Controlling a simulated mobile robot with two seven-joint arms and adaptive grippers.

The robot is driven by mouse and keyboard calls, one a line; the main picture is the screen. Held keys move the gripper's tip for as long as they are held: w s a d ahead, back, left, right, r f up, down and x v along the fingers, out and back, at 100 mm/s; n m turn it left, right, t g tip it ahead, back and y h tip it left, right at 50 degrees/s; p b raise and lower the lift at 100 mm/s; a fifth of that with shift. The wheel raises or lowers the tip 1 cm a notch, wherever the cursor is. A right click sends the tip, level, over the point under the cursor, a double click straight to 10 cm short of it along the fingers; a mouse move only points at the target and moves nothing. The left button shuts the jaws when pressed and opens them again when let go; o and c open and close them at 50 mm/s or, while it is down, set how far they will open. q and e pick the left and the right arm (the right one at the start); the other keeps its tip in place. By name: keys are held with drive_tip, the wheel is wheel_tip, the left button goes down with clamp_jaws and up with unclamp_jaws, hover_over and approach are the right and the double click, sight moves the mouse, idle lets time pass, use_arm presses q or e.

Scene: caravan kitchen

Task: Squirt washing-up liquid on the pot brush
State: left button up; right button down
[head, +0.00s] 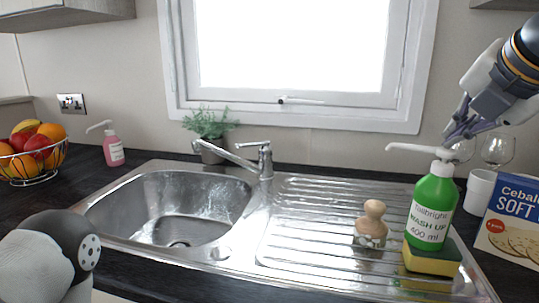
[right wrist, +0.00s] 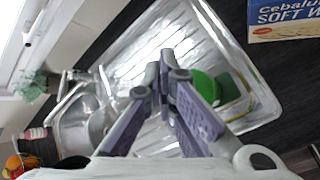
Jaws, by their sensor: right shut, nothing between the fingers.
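The green washing-up liquid bottle (head: 431,212) stands upright at the right end of the draining board and appears to rest on a yellow and green sponge (head: 430,265). Its white pump nozzle (head: 412,149) points left, above and short of directly over the pot brush. The pot brush (head: 374,218) has a wooden knob and stands bristles down, left of the bottle. My right gripper (head: 453,136) is shut and empty, its fingertips just above the pump head; I cannot tell if they touch. In the right wrist view, its fingers (right wrist: 168,80) partly hide the bottle (right wrist: 206,86). My left gripper is out of view.
A steel sink (head: 180,205) with a tap (head: 262,158) lies to the left. A white mug (head: 480,190), glasses (head: 497,148) and a cracker box (head: 512,222) stand close right of the bottle. A pink soap bottle (head: 113,149) and fruit basket (head: 35,178) are far left.

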drive_tip(key=shift+f, duration=0.1)
drive_tip(key=shift+r, duration=3.45)
